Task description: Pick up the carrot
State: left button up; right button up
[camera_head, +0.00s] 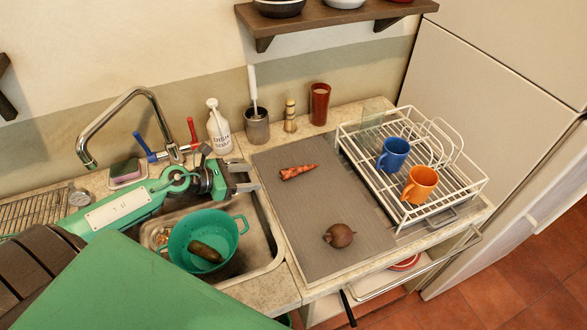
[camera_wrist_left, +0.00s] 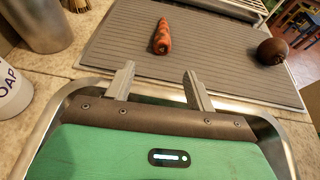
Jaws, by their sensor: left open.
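The orange-red carrot (camera_head: 299,172) lies on the grey ribbed mat (camera_head: 290,225), toward its back. It also shows in the left wrist view (camera_wrist_left: 161,38), ahead of the fingertips and between their lines. My left gripper (camera_head: 254,177) is over the back right rim of the sink, left of the mat. Its two fingers show in the left wrist view (camera_wrist_left: 158,73), spread apart with nothing between them. The carrot is apart from the fingers. My right gripper is in neither view.
A round brown vegetable (camera_head: 339,235) lies on the mat's front part. A green colander (camera_head: 205,240) with a dark vegetable sits in the sink (camera_head: 268,262). A soap bottle (camera_head: 218,126), utensil pot (camera_head: 257,127) and red cup (camera_head: 319,103) stand behind. A dish rack (camera_head: 412,214) with two mugs stands right.

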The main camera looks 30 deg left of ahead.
aim_at(281, 174)
pick_arm(q)
jog(key=p+x, duration=0.1)
jog(key=x, duration=0.3)
jog(key=shift+r, duration=0.15)
jog(key=shift+w+d+f+p, duration=0.3)
jog(key=shift+w+d, duration=0.1)
jog(key=shift+w, duration=0.1)
jog(key=shift+w+d, duration=0.15)
jog(key=p+x, duration=0.2)
jog(key=x, duration=0.2)
jog(key=shift+d+r, duration=0.15)
jog(key=shift+d, duration=0.05)
jog(key=shift+w+d+f, duration=0.15)
jog(key=shift+f, duration=0.1)
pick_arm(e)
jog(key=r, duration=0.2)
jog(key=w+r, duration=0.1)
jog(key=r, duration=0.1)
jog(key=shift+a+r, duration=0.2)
pick_arm(q)
jog(key=c, duration=1)
jog(key=shift+c, duration=0.2)
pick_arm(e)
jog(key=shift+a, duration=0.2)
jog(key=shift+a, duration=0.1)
